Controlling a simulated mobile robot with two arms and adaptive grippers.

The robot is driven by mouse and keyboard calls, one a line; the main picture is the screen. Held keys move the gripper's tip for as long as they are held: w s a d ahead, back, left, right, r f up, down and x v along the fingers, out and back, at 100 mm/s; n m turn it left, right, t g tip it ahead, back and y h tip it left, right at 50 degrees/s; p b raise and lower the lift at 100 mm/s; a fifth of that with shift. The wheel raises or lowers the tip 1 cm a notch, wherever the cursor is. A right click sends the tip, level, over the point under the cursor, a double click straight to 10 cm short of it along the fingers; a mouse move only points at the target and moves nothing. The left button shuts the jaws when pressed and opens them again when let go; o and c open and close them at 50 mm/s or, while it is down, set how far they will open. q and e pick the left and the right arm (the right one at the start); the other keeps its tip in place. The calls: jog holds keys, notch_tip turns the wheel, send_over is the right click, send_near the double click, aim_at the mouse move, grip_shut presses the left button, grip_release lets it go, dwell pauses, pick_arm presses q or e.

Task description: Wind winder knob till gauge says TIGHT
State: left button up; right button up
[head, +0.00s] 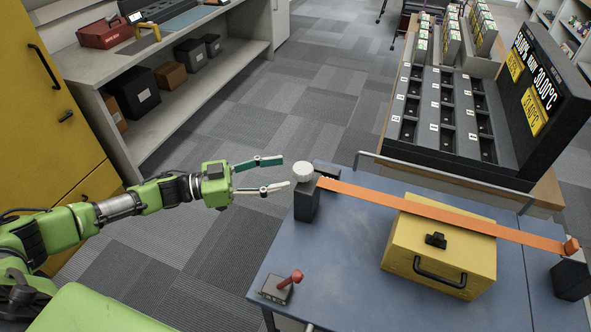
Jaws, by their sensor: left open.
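The winder knob (303,170) is a pale ribbed disc on top of a dark post (307,203) at the table's left far corner. An orange strap (430,210) runs from this post across a yellow box (408,238) to another dark post (571,279) at the right. My left gripper (284,173) is open and empty, just left of the knob. Its fingers point toward the knob, the lower fingertip very close to it; I cannot tell if they touch. I cannot make out a gauge reading TIGHT. My right gripper is out of view.
The blue table (345,270) holds a small device with a red lever (277,287) at its near left. A metal rail (440,172) runs along its far side. Behind stands a slotted dark rack with a display (540,85). A grey shelf (170,60) is at upper left.

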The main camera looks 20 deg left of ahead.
pick_arm(q)
jog(key=v, duration=0.5)
jog(key=shift+w+f, duration=0.1)
dwell(0.3)
